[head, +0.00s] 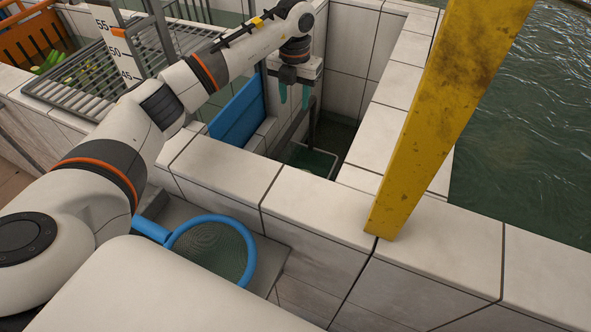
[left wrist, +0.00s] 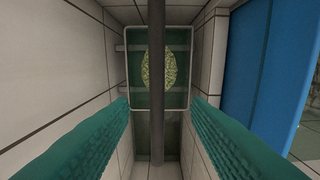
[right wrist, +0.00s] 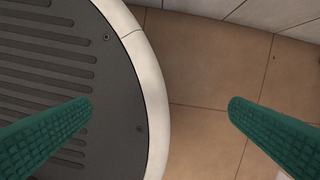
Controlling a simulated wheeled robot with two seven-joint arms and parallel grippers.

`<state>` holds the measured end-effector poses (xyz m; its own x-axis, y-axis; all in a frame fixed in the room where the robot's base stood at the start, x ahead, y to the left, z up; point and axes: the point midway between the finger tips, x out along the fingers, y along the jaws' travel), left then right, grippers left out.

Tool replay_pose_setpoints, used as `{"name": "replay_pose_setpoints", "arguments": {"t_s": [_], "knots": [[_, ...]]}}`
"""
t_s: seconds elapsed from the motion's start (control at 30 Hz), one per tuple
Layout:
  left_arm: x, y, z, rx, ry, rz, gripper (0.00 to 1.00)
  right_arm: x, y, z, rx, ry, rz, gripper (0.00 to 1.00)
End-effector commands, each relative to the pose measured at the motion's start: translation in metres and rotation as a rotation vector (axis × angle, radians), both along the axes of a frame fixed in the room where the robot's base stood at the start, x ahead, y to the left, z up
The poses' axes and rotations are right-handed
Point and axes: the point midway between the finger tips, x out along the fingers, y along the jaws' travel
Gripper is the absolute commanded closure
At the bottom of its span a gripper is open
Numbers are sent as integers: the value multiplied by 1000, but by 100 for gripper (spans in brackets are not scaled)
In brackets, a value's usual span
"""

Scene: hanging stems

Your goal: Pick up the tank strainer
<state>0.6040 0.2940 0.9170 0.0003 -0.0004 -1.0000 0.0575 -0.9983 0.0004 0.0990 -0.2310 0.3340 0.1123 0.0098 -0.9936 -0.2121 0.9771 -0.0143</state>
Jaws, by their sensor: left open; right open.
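A pale-rimmed rectangular frame with dark green mesh (head: 309,158) sits low in the tiled channel, a dark upright pole (head: 312,124) rising by it. In the left wrist view the framed mesh (left wrist: 143,72) bears a mottled yellow-green oval patch (left wrist: 153,68), with the pole (left wrist: 157,130) crossing in front. I take this for the tank strainer. My left gripper (head: 294,97) is open and empty above the channel, pointing down; its fingers lie either side of the pole in its wrist view. My right gripper (right wrist: 160,107) is open and empty above the floor, outside the head view.
A blue round sieve (head: 211,250) lies on a grey ledge before the tiled wall. A blue panel (head: 238,112) stands left of the channel. A yellow post (head: 450,110) rises at right, by open water (head: 525,120). A metal rack (head: 95,75) and orange crate (head: 30,42) stand back left.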

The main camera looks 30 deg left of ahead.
Motion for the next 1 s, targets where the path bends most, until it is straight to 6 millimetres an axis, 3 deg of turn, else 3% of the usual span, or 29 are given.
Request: {"name": "replay_pose_setpoints", "arguments": {"t_s": [0.1,0.23,0.47,0.77,1.0], "knots": [[-1,0,-23,0,6,0,56,-20,-6,3,-8,28,1,0],[-1,0,-43,1,5,0,56,-30,-10,5,-14,44,3,0],[-2,-1,-60,1,4,0,56,-19,-10,8,-14,28,3,0],[-4,-4,-101,0,3,1,56,-10,-4,15,-5,13,0,0],[-3,-3,-106,0,1,0,56,-12,1,15,1,17,-2,0]]}}
